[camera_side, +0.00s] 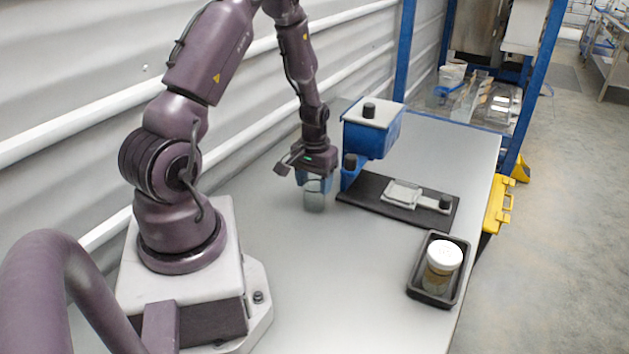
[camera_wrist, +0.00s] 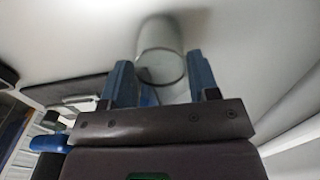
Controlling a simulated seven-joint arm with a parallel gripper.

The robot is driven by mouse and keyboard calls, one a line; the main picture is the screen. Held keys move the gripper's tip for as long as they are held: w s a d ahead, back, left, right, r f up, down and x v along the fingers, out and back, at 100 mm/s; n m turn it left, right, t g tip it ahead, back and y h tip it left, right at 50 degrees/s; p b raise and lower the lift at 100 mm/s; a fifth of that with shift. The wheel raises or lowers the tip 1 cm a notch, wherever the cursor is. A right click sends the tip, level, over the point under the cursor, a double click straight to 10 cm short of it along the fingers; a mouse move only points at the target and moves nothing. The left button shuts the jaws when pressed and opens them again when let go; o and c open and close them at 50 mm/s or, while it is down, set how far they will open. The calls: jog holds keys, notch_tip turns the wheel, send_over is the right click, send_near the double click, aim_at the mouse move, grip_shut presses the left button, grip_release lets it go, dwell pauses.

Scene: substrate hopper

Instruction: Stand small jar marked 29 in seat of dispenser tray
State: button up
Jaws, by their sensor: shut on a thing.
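My gripper (camera_side: 314,180) is shut on a small clear jar (camera_side: 314,201) left of the dispenser. In the wrist view the jar (camera_wrist: 160,52) sits between the two blue fingers (camera_wrist: 163,80), its open-looking round end facing the camera. No number is legible on it. The jar looks upright, at or just above the table; I cannot tell if it touches. The dispenser has a blue hopper (camera_side: 381,143) with a pale lid and black knob, over a black base tray (camera_side: 364,191). A clear square piece (camera_side: 402,194) lies on that tray; a seat is not clearly visible.
A black open tray (camera_side: 415,282) at the table's right edge holds a white-lidded jar (camera_side: 443,262) with brownish contents. A yellow case (camera_side: 497,204) is beyond the table edge. The grey table (camera_side: 345,262) is clear in front of the dispenser.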

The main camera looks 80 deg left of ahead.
jog(key=o, duration=0.8)
jog(key=shift+f, duration=0.1)
jog(key=w+d+r+m+t, duration=0.1)
jog(key=d+r, duration=0.2)
jog(key=r, duration=0.6)
jog(key=w+d+r+m, duration=0.1)
jog(key=d+r, duration=0.1)
jog(key=r, duration=0.7)
jog(key=s+d+r+m+t, duration=0.2)
jog(key=d+r, duration=0.4)
jog(key=d, duration=0.3)
jog(key=s+d+r+m+t, duration=0.2)
jog(key=s+d+r+m, duration=0.2)
jog(key=d, duration=0.4)
jog(key=shift+s+d+r+m, duration=0.3)
jog(key=shift+s+d+r, duration=0.1)
jog(key=shift+s+r, duration=0.55)
jog(key=shift+o, duration=0.4)
jog(key=shift+s+d+t, duration=0.25)
jog(key=shift+s+t, duration=0.05)
jog(key=shift+s, duration=0.05)
